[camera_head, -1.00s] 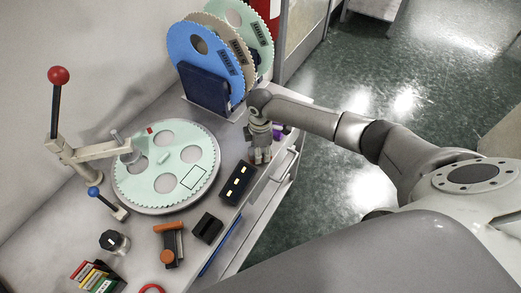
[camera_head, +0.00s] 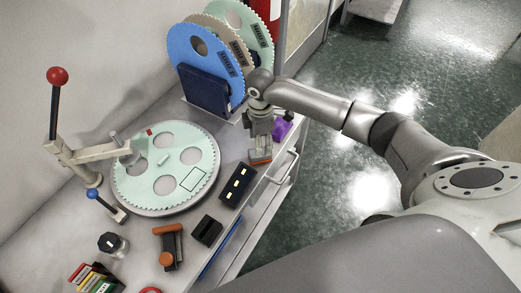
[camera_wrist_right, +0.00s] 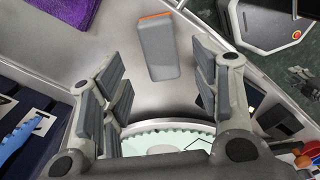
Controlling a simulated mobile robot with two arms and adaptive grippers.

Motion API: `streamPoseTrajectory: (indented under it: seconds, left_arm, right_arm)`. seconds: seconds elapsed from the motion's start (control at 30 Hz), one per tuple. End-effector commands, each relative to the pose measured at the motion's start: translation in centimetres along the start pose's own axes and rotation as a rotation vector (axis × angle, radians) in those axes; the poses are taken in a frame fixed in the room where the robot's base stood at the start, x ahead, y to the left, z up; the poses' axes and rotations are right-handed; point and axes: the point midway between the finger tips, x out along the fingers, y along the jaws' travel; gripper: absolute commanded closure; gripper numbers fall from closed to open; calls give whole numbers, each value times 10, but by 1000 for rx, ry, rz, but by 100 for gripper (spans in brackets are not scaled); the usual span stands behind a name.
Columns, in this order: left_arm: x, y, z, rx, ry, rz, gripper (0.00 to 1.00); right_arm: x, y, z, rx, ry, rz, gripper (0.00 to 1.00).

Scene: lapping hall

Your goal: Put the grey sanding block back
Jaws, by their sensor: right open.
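The grey sanding block (camera_wrist_right: 158,50) with an orange edge lies on the bare worktop in the right wrist view, ahead of and between my finger pads, apart from them. In the head view the block (camera_head: 260,156) shows just below my right gripper, near the worktop's right edge, partly covered by it. My right gripper (camera_head: 260,139) is open and empty, pointing down; its spread fingers (camera_wrist_right: 163,82) also show in the right wrist view. My left gripper is in no view.
The lapping plate (camera_head: 165,207) is left of the block. Upright toothed discs (camera_head: 203,55) stand behind in a dark blue rack (camera_head: 203,90). A purple cloth (camera_head: 282,129) lies right of my gripper.

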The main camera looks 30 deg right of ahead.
Motion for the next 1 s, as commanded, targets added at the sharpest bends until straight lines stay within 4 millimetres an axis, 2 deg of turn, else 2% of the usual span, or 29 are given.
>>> streamPoseTrajectory:
  seconds: [0.2, 0.33, 1.0]
  left_arm:
    - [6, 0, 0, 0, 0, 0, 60]
    - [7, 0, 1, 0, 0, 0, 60]
    - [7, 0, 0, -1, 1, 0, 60]
  right_arm:
    - [-39, 1, 0, 0, 1, 2, 43]
    - [-50, 0, 0, 0, 0, 0, 43]
    - [-54, 0, 0, 0, 0, -1, 43]
